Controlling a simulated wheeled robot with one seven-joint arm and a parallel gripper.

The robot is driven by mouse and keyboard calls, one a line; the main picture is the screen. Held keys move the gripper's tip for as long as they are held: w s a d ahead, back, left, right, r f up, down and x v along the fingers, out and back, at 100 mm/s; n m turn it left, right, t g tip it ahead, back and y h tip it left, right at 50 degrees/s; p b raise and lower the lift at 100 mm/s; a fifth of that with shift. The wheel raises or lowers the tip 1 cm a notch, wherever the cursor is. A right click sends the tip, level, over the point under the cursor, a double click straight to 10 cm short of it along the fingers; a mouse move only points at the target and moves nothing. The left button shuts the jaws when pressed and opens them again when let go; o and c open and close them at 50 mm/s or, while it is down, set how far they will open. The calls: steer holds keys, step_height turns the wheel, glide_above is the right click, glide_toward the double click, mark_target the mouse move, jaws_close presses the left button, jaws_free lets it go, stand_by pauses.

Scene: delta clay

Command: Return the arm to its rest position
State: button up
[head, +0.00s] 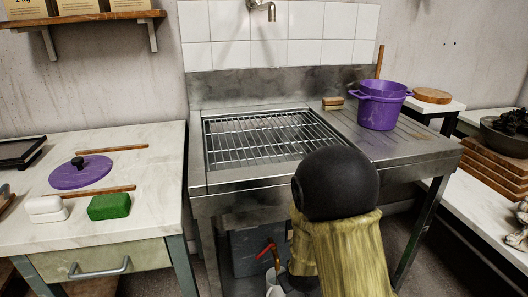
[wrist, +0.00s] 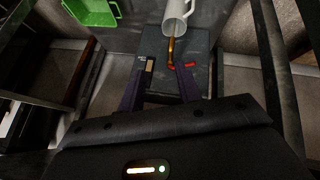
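My arm (head: 338,225), with a black rounded joint and a yellowish sleeve, hangs low in front of the steel sink unit in the head view. My gripper is hidden in the head view. In the wrist view my gripper (wrist: 163,75) has two purple fingers spread apart, with nothing held between them. Beyond the fingers is a dark grey box (wrist: 200,50) with small red parts and an orange-brown pipe (wrist: 171,50) leading to a white container (wrist: 176,18). I cannot tell how far the fingertips are from them.
The sink unit (head: 220,175) with its wire rack bears a purple pot (head: 380,105). The left table (head: 135,217) holds a purple lid (head: 80,173), a green block (head: 109,206) and a white block (head: 46,208). A low shelf (head: 470,210) stands right. A green container (wrist: 92,12) shows in the wrist view.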

steer(key=s+d+r+m+g+p, duration=0.2)
steer(key=s+d+r+m, duration=0.1)
steer(key=s+r, duration=0.4)
steer(key=s+d+r+m+g+p, duration=0.2)
steer(key=s+d+r, duration=0.1)
steer(key=s+r, duration=0.45)
step_height(320, 180, up, 36)
steer(key=p, duration=3.6)
steer(key=shift+r, duration=0.15)
steer(key=shift+w, duration=0.1)
steer(key=shift+w, duration=0.1)
